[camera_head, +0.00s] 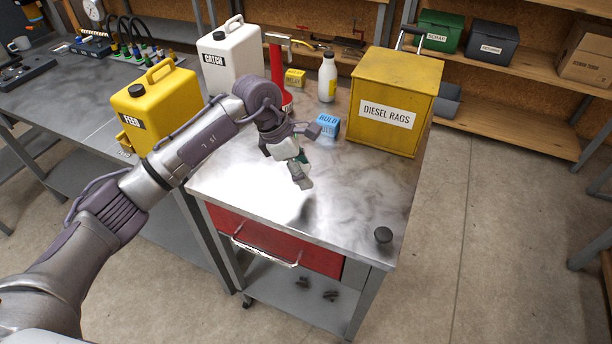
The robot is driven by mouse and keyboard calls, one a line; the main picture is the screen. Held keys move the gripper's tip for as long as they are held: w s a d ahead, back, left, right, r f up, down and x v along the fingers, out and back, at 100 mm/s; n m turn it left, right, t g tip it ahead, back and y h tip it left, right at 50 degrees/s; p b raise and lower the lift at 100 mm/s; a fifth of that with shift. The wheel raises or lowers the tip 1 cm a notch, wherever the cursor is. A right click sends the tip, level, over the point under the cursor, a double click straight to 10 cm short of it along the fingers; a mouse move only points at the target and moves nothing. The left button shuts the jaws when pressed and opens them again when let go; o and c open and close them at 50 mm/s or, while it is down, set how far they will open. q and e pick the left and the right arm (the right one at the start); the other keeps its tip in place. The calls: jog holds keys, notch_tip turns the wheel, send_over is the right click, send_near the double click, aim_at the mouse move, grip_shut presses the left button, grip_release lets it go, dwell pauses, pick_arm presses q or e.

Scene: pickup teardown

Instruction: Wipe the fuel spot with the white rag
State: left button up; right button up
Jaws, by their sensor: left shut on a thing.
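My left gripper (302,178) reaches in from the left and hangs low over the front middle of the metal cart top (350,215). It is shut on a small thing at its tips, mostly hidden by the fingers. I cannot make out whether that is the white rag, and no other white rag shows. The cart top has cloudy dark smudges and a bright white glare left of the gripper. I cannot pick out the fuel spot among them. My right gripper is not in view.
A yellow diesel rags box (393,88), a blue bulb box (326,125), a white bottle (327,78) and a white catch can (231,52) stand behind the gripper. A yellow fed can (157,105) stands left. The front right top is otherwise clear.

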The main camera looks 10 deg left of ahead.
pick_arm(q)
notch_tip(320, 180, up, 2)
jog(key=shift+d+p, duration=0.1)
jog(key=shift+p, duration=0.2)
jog(key=shift+r, duration=0.4)
